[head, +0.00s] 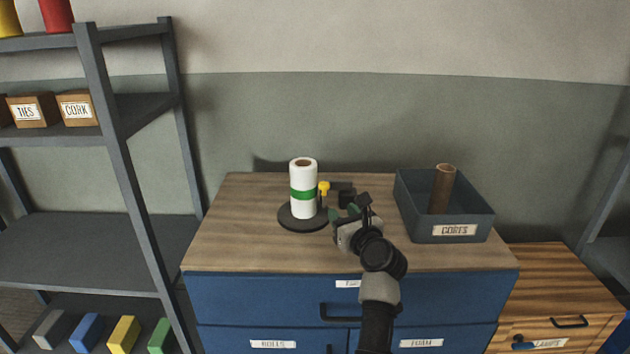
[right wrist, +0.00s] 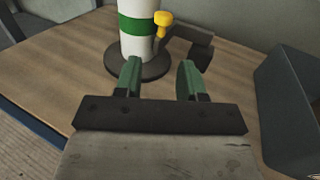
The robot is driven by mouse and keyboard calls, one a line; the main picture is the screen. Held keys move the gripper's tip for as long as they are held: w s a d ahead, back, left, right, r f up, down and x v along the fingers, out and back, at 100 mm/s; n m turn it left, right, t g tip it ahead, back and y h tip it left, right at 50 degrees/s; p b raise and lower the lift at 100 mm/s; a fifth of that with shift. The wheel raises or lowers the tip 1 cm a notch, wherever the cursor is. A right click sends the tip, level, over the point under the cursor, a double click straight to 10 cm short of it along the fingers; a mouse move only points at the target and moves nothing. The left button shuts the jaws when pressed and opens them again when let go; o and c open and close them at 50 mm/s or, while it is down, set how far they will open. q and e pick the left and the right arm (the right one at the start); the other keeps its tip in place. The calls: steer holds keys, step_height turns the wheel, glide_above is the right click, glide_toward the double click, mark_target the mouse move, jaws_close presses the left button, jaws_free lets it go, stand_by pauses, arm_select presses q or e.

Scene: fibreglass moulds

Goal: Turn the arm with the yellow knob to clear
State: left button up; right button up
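A white roll with a green band (head: 303,190) stands upright on a dark round base (head: 301,225) on the cabinet top; it also shows in the right wrist view (right wrist: 138,30). The yellow knob (head: 324,186) is just right of the roll and in the right wrist view (right wrist: 162,20). A dark arm (head: 341,186) reaches right from near the knob; part of it is hidden behind my gripper in the head view. My right gripper (head: 348,211) is open and empty, its green fingers (right wrist: 161,82) apart, in front of the base and short of the knob. My left gripper is out of view.
A grey bin labelled CORES (head: 455,231) with a brown tube (head: 442,188) stands at the right of the wooden cabinet top (head: 235,225). A grey shelf rack (head: 115,150) stands at the left. The cabinet top's left part is free.

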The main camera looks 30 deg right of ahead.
mark_target(326, 190)
steer(key=shift+m, duration=0.3)
steer(key=w, duration=0.3)
steer(key=w+d+r, duration=0.1)
steer(key=shift+w+r, duration=0.1)
steer(key=shift+w, duration=0.25)
steer(key=w, duration=0.3)
steer(key=shift+w+d+f, duration=0.1)
steer(key=shift+d+f, duration=0.1)
steer(key=shift+d, duration=0.05)
steer(key=shift+w+d+r, duration=0.1)
steer(key=shift+w, duration=0.9)
steer(key=shift+c, duration=0.5)
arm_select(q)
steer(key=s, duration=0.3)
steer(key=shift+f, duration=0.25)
arm_select(e)
jaws_close()
